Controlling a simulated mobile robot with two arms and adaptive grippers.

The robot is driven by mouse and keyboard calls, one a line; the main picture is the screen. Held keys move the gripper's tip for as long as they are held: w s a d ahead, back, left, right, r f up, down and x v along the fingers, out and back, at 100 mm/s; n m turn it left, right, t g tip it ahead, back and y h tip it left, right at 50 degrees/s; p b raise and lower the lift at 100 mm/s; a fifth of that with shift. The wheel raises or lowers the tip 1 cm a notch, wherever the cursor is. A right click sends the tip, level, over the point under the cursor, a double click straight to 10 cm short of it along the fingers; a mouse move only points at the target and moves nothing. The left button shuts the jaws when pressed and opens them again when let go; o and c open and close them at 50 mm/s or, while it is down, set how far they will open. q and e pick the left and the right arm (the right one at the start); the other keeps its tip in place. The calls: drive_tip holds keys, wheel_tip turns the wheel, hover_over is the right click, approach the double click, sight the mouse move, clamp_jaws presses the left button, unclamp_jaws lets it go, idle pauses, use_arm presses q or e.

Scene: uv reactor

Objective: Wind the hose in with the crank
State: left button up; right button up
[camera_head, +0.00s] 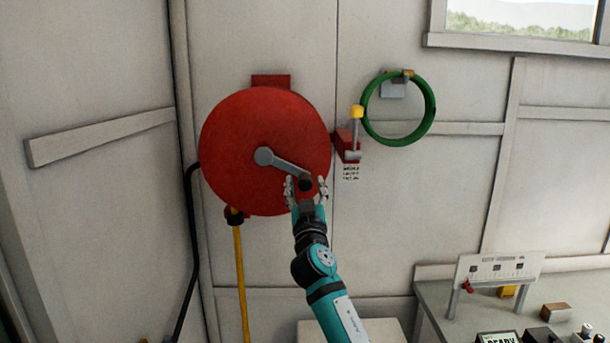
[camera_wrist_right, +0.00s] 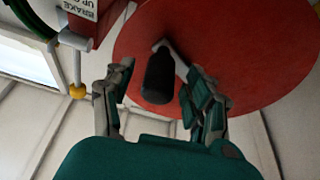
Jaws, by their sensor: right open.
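A red round hose reel (camera_head: 235,130) hangs on the wall, and it fills the top of the right wrist view (camera_wrist_right: 260,50). Its grey crank arm (camera_head: 288,165) runs from the hub down to the right and ends in a black handle (camera_head: 306,185). The yellow hose (camera_head: 241,275) hangs down from a fitting at the reel's lower left. My right gripper (camera_head: 306,190) is open at the handle. In the right wrist view the black handle (camera_wrist_right: 158,78) stands between the two spread fingers, with gaps visible on both sides. My left gripper is not in view.
A red brake bracket (camera_head: 347,143) with a yellow-knobbed lever (camera_head: 357,112) is right of the reel. A green hose coil (camera_head: 433,110) hangs further right. A black pipe (camera_head: 190,250) runs down the left. A bench (camera_head: 432,297) with a gauge panel and blocks stands lower right.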

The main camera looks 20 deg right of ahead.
drive_tip(key=shift+x, duration=1.05)
clamp_jaws()
